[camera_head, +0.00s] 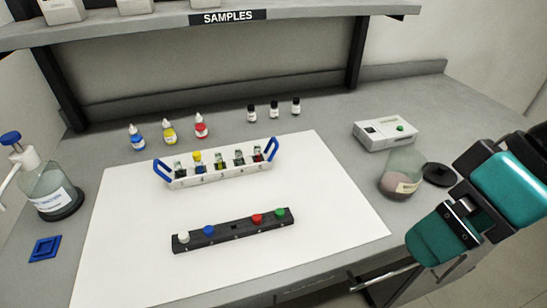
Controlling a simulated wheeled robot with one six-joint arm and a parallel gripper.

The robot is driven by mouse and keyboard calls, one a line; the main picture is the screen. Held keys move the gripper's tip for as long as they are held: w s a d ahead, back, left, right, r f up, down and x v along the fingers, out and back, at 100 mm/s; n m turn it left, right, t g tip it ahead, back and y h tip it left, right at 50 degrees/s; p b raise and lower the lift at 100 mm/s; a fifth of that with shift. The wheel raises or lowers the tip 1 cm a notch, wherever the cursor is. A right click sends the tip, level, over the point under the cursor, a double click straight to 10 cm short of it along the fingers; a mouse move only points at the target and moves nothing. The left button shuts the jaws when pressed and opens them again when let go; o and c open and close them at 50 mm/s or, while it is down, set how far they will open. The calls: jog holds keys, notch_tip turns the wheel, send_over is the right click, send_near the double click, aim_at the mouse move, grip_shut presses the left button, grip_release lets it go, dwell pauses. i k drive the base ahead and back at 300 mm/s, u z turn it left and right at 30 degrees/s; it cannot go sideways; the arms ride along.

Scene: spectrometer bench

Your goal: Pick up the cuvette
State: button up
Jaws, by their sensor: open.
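Several small cuvettes stand in a row in a white rack (222,179) with blue end handles, on the white sheet. One cuvette has a yellow cap (197,156) and sits second from the left. The others look uncapped, with dark or coloured contents too small to make out. A black block (217,236) in front holds white, blue, red and green capped pieces, with an empty slot in its middle. My teal and black arm is at the right edge, well apart from the rack.
Blue, yellow and red dropper bottles (169,133) and several black-capped vials (274,110) stand behind the rack. A white instrument (385,134) and a glass jar (402,175) are at right. A pump bottle (50,190) stands left. The white sheet (330,205) is clear at right.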

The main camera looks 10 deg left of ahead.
aim_at(218, 156)
jog(key=z, duration=2.15)
jog(key=k, duration=2)
jog(key=u, duration=2.35)
